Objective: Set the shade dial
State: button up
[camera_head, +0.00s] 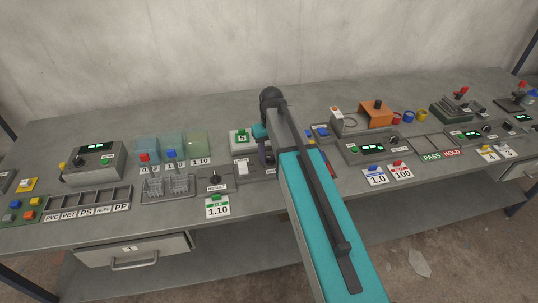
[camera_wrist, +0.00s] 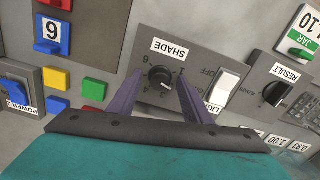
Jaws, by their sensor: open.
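The shade dial (camera_wrist: 160,76) is a small black round knob on a grey panel in the wrist view. Its white SHADE label (camera_wrist: 169,49) appears upside down, with small numerals around the knob. My gripper (camera_wrist: 160,82) is open, with one purple finger on each side of the dial. I cannot tell whether the fingers touch it, and its exact setting is too small to read. In the head view my gripper (camera_head: 264,146) is over the middle of the bench, and my arm hides the dial.
Beside the dial are a white light switch (camera_wrist: 222,89) and the black RESULT knob (camera_wrist: 276,93). Yellow, red and green blocks, such as the green one (camera_wrist: 94,89), lie on the other side. A blue power switch (camera_wrist: 17,92) is at the left.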

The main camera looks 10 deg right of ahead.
jog(key=c, duration=0.9)
jog(key=shift+a, duration=0.4)
jog(key=shift+c, duration=0.8)
jog(key=shift+d, duration=0.3)
jog(key=shift+n, duration=0.4)
jog(key=n, duration=0.9)
